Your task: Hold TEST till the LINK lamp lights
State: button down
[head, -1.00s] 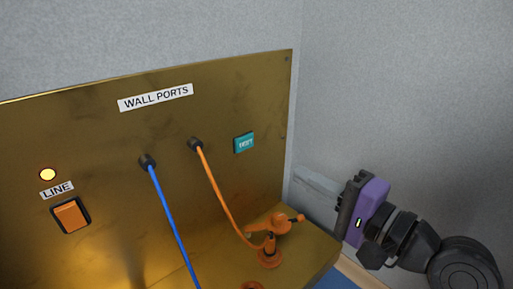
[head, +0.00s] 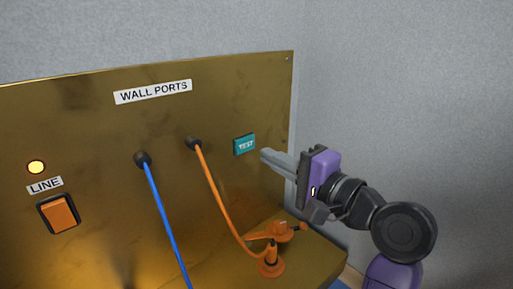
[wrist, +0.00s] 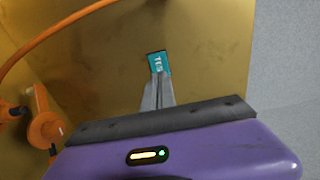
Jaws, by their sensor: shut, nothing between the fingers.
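The teal TEST button (head: 245,145) is on the right part of the upright brass panel, right of the orange cable's port. My gripper (head: 264,154) is shut and empty, its fingertips pointing left at the button from its right side. A small gap shows between tips and button in the head view. In the wrist view the fingertips (wrist: 158,77) overlap the lower part of the TEST button (wrist: 158,63); contact cannot be told there. I see no lamp labelled LINK. A lit yellow lamp (head: 36,167) sits above a label reading LINE.
An orange rocker switch (head: 59,214) is below the LINE label. A blue cable (head: 167,222) and an orange cable (head: 217,197) hang from the wall ports. An orange fitting (head: 271,262) stands on the brass ledge below my gripper. Grey wall lies to the right.

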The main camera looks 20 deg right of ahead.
aim_at(247, 144)
jog(key=shift+p+x, duration=0.55)
jog(key=shift+x, duration=2)
